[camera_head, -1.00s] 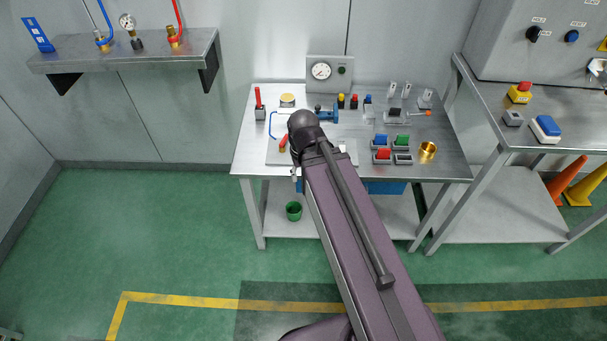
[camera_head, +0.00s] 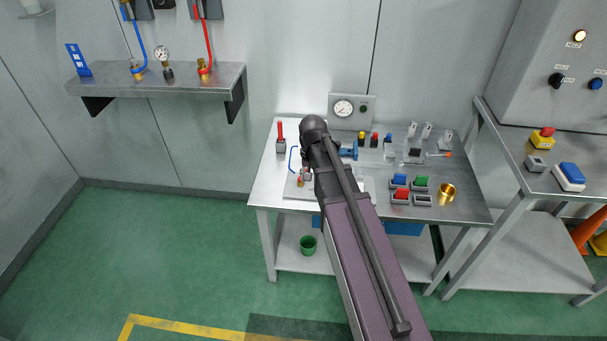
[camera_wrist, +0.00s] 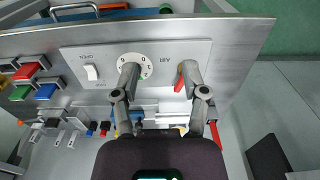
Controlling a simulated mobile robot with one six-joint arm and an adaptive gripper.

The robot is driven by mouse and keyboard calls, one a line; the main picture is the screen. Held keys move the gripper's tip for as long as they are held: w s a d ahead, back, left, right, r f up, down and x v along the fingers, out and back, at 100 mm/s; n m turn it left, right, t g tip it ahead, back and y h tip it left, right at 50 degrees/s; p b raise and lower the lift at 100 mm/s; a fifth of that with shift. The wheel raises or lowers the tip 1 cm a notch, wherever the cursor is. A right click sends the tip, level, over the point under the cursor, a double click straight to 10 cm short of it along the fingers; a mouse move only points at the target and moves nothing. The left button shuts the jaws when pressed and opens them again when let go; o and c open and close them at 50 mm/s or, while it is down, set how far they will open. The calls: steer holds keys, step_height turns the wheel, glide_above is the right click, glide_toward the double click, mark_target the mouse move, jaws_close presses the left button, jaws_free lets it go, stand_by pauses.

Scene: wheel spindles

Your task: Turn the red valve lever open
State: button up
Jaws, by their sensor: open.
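In the wrist view, a small red lever (camera_wrist: 180,84) stands on a light panel (camera_wrist: 112,60) set on the metal table, partly hidden behind one finger. My gripper (camera_wrist: 158,75) is open above the panel, its two fingers spread. The right finger overlaps the red lever; whether they touch is unclear. The left finger is over a white dial (camera_wrist: 145,68). In the head view, a small orange-red and brass part (camera_head: 300,182) shows beside my arm's end; my fingers are mostly hidden there. Another red handle (camera_head: 280,131) stands upright on a grey block at the table's back left.
Coloured blocks (camera_head: 401,194), a brass ring (camera_head: 447,194) and a gauge box (camera_head: 351,111) share the table (camera_head: 262,190). A second table (camera_head: 515,165) stands right. A wall shelf (camera_head: 160,82) hangs left.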

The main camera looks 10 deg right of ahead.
steer(key=w+m, duration=0.4)
steer(key=w, duration=1.1)
steer(key=shift+w+d+r, duration=0.2)
steer(key=shift+w, duration=0.2)
steer(key=shift+f, duration=0.2)
step_height(320, 180, down, 14)
steer(key=b, duration=1.3)
steer(key=shift+r, duration=0.25)
jaws_close()
